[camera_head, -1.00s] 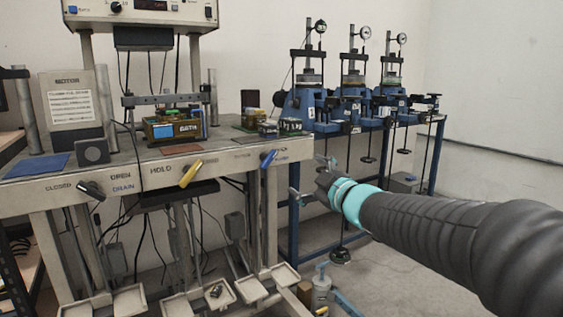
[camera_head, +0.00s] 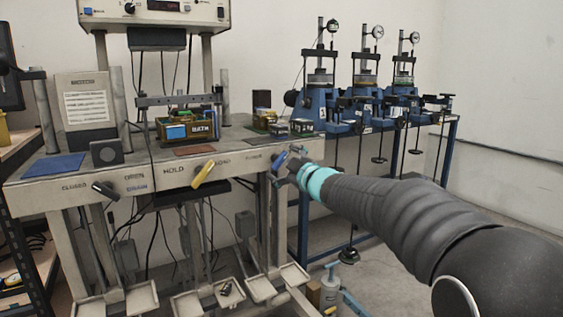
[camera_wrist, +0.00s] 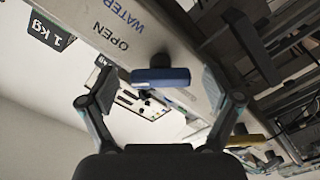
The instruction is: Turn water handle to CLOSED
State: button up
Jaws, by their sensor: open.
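The blue water handle (camera_head: 279,161) is on the front panel's right end, partly hidden by my gripper (camera_head: 292,168). In the wrist view the blue handle (camera_wrist: 160,77) lies crosswise in the middle, on a dark stem, with the words WATER and OPEN printed on the panel beside it. My gripper (camera_wrist: 157,82) is open, with one finger on each side of the handle in the picture. I see a gap on both sides. Its depth relative to the fingertips is hard to tell.
A yellow handle (camera_head: 204,173) and a black handle (camera_head: 105,190) are on the same panel (camera_head: 75,199), to the left. Blue machines (camera_head: 315,108) stand on a frame behind. A bottle (camera_head: 331,288) stands on the floor below.

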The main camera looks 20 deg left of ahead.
jog(key=shift+w+a, duration=0.3)
jog(key=shift+a, duration=0.1)
jog(key=c, duration=1.2)
jog(key=shift+o, duration=0.2)
